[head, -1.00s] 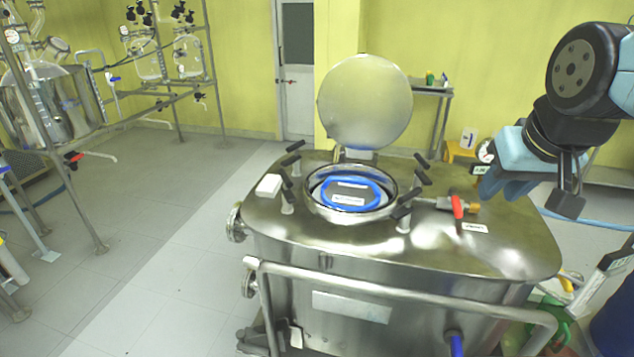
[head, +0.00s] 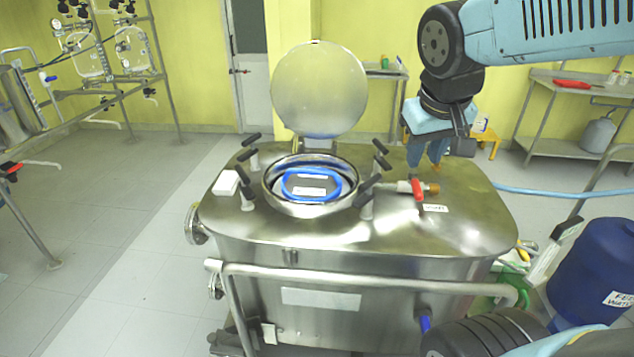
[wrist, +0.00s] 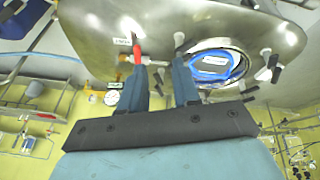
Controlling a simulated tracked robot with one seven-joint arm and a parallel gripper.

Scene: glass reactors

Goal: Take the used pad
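A small white block (head: 226,183), possibly the used pad, lies on the steel vessel's top (head: 330,228), left of the round opening. Inside the opening is a blue ring (head: 334,186) around a dark labelled surface; it also shows in the wrist view (wrist: 238,68). I cannot tell for sure which of these is the pad. My gripper (head: 427,158) hangs over the back right of the vessel, apart from both. In the wrist view its two fingers (wrist: 160,75) are spread with nothing between them.
The round lid (head: 318,88) stands open behind the opening. Black-handled clamps (head: 367,185) surround the rim. A red-handled valve (head: 417,188) stands below my gripper. A rail (head: 370,282) runs along the front. A blue drum (head: 600,265) stands at right.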

